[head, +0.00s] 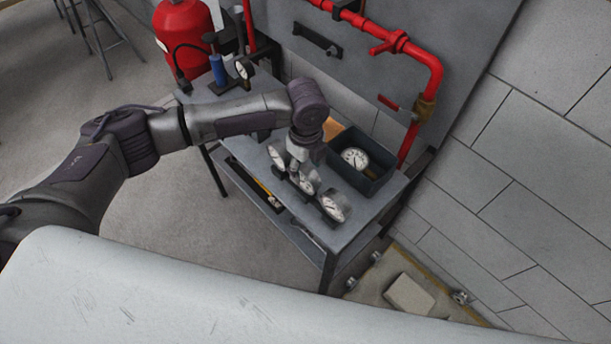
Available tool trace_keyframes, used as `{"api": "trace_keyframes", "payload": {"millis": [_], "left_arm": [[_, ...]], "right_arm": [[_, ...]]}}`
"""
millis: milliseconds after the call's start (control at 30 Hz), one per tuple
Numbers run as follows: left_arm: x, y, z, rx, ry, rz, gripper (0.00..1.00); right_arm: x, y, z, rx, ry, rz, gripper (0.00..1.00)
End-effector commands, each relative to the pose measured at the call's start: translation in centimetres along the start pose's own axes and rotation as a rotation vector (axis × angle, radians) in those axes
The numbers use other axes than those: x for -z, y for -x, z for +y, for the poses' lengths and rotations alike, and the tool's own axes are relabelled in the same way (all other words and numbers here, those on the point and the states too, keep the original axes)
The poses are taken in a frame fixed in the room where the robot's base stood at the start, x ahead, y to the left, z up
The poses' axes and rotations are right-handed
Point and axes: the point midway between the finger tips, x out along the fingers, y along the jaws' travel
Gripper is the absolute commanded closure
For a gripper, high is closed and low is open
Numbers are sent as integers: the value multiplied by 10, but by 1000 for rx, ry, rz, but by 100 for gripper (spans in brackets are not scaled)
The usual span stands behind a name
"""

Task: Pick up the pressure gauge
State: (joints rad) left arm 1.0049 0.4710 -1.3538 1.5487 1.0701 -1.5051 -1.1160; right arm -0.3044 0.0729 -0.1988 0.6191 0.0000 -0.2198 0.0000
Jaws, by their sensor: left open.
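Three round white-faced pressure gauges stand in a row along the front of the grey table: a left one (276,157), a middle one (308,184) and a right one (335,207). A further pressure gauge (355,158) lies face up in a dark bin (372,184) at the table's right end. My left gripper (297,172) is open and points down over the row, at the middle gauge and partly in front of it. I cannot tell whether it touches that gauge. My right gripper is not in view.
A hand pump with a blue body (218,70) and its own gauge (243,67) stands at the table's left end. A red tank (184,38) stands behind. Red pipe (437,75) runs along the back panel. The table's lower shelf (262,193) holds tools.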

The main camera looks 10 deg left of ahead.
Motion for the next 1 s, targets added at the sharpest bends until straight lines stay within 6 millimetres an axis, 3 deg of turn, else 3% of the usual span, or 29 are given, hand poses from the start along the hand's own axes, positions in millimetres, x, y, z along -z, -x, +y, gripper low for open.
{"api": "trace_keyframes", "payload": {"millis": [167, 300, 600, 933, 1000], "left_arm": [[2, -24, 1, -5, 0, 1, 40], [2, -43, 1, -3, 0, 1, 40], [2, -48, 1, -1, -1, 1, 41], [2, -48, 1, -1, -1, 0, 96], [2, -48, 1, -1, -1, 0, 100]], "right_arm": [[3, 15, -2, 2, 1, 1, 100], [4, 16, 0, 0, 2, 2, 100], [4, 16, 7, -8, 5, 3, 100], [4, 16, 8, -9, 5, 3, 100], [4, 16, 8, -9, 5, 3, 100]]}}
